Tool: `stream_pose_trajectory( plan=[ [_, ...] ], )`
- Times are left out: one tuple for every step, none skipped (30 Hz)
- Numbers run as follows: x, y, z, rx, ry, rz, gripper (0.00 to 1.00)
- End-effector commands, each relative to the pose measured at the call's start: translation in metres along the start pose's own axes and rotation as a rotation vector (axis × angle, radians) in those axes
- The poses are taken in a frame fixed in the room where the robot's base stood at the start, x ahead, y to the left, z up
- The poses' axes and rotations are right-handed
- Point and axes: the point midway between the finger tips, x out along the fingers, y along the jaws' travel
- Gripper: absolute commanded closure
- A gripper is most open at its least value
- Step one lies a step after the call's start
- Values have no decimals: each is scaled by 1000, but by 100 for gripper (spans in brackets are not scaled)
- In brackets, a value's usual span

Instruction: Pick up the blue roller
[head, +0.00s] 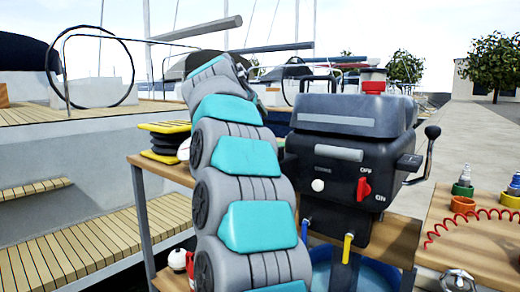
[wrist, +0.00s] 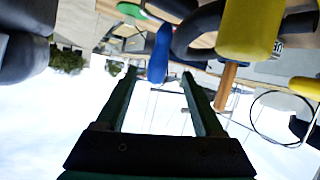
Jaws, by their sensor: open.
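In the wrist view, which is upside down, a narrow blue object (wrist: 160,52) shows beyond my gripper (wrist: 158,74). It lies in line with the gap between the fingertips, and I cannot tell for sure that it is the blue roller. My gripper is open, its two dark green fingers apart, with nothing seen held between them. How far the blue object is from the fingertips is hard to tell. In the head view my arm fills the middle, my gripper is hidden, and I cannot make out the roller.
A dark grey machine (head: 345,150) with a red switch stands right of my arm. A wooden board (head: 475,245) with a red coiled cord is at far right. Yellow-and-black stacked pieces (head: 165,140) sit left. The wrist view shows a large yellow cylinder (wrist: 250,28) close by.

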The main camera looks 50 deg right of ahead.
Motion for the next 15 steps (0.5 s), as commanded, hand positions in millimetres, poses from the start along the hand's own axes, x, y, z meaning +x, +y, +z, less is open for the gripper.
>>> stream_pose_trajectory(
  plan=[
    [4, 0, 0, 1, 0, 0, 30],
    [6, 0, 0, 2, 0, 0, 30],
    [10, 0, -1, 2, 0, -1, 30],
    [13, 0, -1, 3, 1, -1, 30],
    [16, 0, -2, 3, 2, -1, 30],
    [20, 0, -2, 2, 3, -1, 30],
    [22, 0, -2, 2, 3, -1, 30],
    [24, 0, -1, 2, 3, -1, 30],
    [26, 0, -1, 1, 3, -2, 30],
    [28, 1, 0, 1, 2, -2, 30],
    [30, 1, 0, 1, 2, -2, 30],
    [35, 1, 2, 2, 1, -2, 30],
    [39, 2, 3, 2, -1, -2, 30],
    [43, 2, 4, 2, -2, -1, 30],
    [50, 2, 6, 1, -3, -1, 30]
  ],
)
